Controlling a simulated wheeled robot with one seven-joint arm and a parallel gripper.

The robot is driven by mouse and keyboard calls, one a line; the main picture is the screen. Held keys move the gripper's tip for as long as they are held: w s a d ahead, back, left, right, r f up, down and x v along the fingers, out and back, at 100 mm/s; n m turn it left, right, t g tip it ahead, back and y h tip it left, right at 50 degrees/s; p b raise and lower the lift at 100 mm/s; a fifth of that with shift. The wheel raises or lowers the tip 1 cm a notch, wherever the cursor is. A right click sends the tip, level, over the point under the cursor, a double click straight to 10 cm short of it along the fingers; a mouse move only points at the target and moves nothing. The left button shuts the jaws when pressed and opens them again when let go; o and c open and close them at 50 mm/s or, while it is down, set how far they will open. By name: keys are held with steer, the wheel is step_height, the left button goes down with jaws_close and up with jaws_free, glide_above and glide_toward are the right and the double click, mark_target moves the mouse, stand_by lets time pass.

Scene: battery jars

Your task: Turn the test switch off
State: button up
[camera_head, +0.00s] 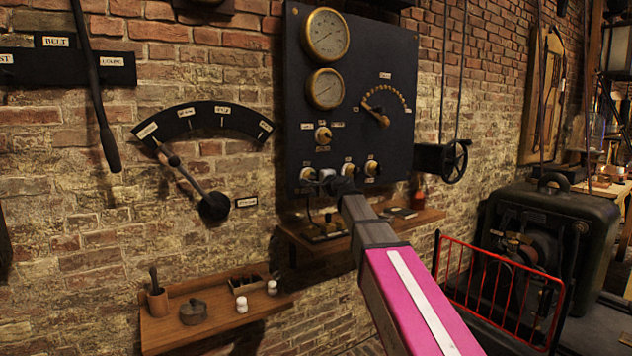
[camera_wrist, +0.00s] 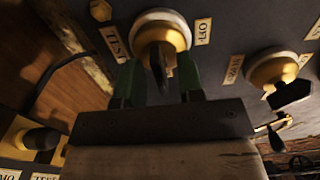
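The test switch (camera_wrist: 160,35) is a brass-rimmed white knob with a dark lever (camera_wrist: 162,65) on a black panel (camera_head: 395,150). A TEST label (camera_wrist: 115,42) is at its left and an OFF label (camera_wrist: 203,31) at its right in the wrist view. I cannot tell clearly which label the lever favours. My gripper (camera_wrist: 159,72) is open, with one green-edged finger on each side of the lever and gaps visible. In the head view my gripper (camera_head: 328,179) is at the panel's lower edge and partly hides the bottom row of switches.
A second switch (camera_wrist: 270,68) is close on the right in the wrist view. Above the row are two round gauges (camera_head: 325,35) and a rotary selector (camera_head: 376,110). A wooden shelf (camera_head: 405,222) is below the panel. A lever with a curved scale (camera_head: 205,120) is left.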

jaws_close()
steer(key=shift+n, duration=0.3)
steer(key=n, duration=0.8)
steer(key=shift+n, duration=0.4)
steer(key=n, duration=0.4)
steer(key=shift+n, duration=0.3)
steer(key=shift+s+n, duration=0.1)
steer(key=shift+n, duration=1.8)
